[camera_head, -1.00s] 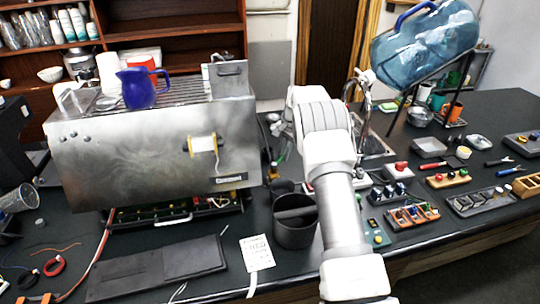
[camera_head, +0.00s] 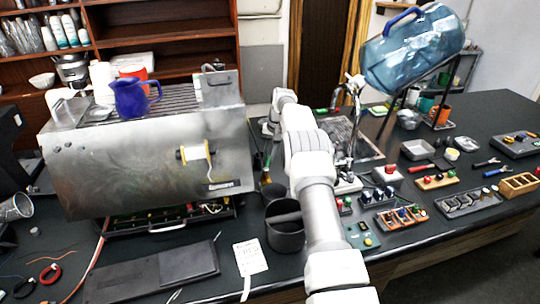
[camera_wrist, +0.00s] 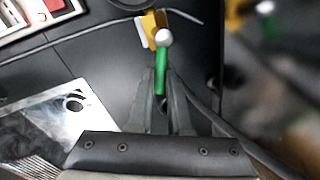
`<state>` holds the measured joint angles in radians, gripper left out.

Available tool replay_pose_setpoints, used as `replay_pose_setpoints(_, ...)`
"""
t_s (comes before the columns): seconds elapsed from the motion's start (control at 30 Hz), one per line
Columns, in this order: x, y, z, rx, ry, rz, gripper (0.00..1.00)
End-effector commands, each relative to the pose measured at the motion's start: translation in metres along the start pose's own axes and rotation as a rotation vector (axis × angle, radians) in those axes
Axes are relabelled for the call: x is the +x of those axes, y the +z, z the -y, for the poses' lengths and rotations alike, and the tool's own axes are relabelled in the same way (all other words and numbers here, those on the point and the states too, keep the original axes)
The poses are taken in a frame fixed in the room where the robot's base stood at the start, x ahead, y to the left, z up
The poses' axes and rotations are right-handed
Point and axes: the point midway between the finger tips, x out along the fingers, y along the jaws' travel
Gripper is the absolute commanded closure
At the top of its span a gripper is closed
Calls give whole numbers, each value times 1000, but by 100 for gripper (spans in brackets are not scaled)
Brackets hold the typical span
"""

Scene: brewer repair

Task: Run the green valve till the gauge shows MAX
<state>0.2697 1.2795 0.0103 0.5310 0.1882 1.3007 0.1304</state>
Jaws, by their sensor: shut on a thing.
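The green valve handle (camera_wrist: 160,76) shows in the wrist view as a short green lever with a pale ball at its upper end and a yellow-brown piece behind it. My gripper (camera_wrist: 164,84) is shut on the green handle, with a dark finger on each side of it. In the head view my arm reaches away past the right end of the steel brewer (camera_head: 150,155). I cannot make out my fingertips clearly there. I cannot make out a gauge or its reading in either view.
A blue jug (camera_head: 132,97) stands on top of the brewer. A dark round bin (camera_head: 286,238) stands close beside my arm. A large water bottle (camera_head: 415,52) leans on a stand at the back right. Several small boards and trays cover the right of the bench.

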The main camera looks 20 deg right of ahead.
Motion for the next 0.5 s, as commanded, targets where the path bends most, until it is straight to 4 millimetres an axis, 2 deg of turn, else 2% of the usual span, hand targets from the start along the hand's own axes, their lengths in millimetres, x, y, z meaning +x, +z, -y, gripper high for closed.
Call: replay_pose_setpoints(0.5, 1, 0, 3, -69, 0, 14, 100)
